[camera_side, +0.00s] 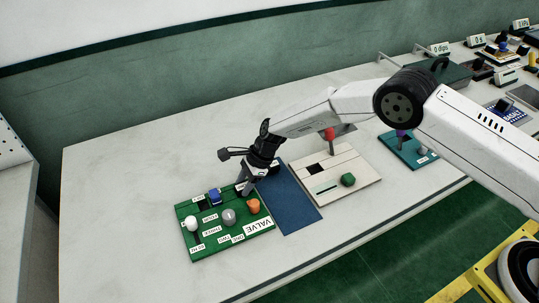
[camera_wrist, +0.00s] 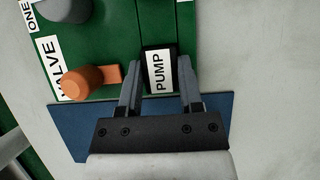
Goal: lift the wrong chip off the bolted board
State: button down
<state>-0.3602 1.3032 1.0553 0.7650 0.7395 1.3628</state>
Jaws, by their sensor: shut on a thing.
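The green board (camera_side: 187,241) lies at the front left of the bench in the side view and fills the upper part of the wrist view (camera_wrist: 115,30). It carries a large VALVE label. A black chip with a white PUMP label (camera_wrist: 158,72) sits between my fingers at the board's edge in the wrist view. My gripper (camera_side: 243,189) reaches down at the board's far right corner, and its fingers (camera_wrist: 160,75) are shut on the chip's two sides. The chip's underside is hidden, so I cannot tell whether it touches the board.
An orange knob (camera_wrist: 92,80) stands close left of my fingers, with a grey knob (camera_side: 228,216), a blue part (camera_side: 214,196) and a white knob (camera_side: 191,223) farther along. A blue mat (camera_side: 290,200) lies beside the board. A cream board (camera_side: 345,165) stands right of it.

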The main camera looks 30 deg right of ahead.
aim_at(237, 188)
jog(key=shift+r, duration=0.15)
jog(key=shift+r, duration=1.35)
jog(key=shift+s+r, duration=0.15)
jog(key=shift+r, duration=0.15)
jog(key=s+d+r, duration=0.2)
jog(key=s+r, duration=0.2)
jog(key=s, duration=0.2)
jog(key=s+d+r, duration=0.3)
jog(key=s+r, duration=0.2)
jog(key=s, duration=0.1)
jog(key=shift+s+d+r, duration=0.2)
jog(key=shift+s+d, duration=0.05)
jog(key=shift+d, duration=0.1)
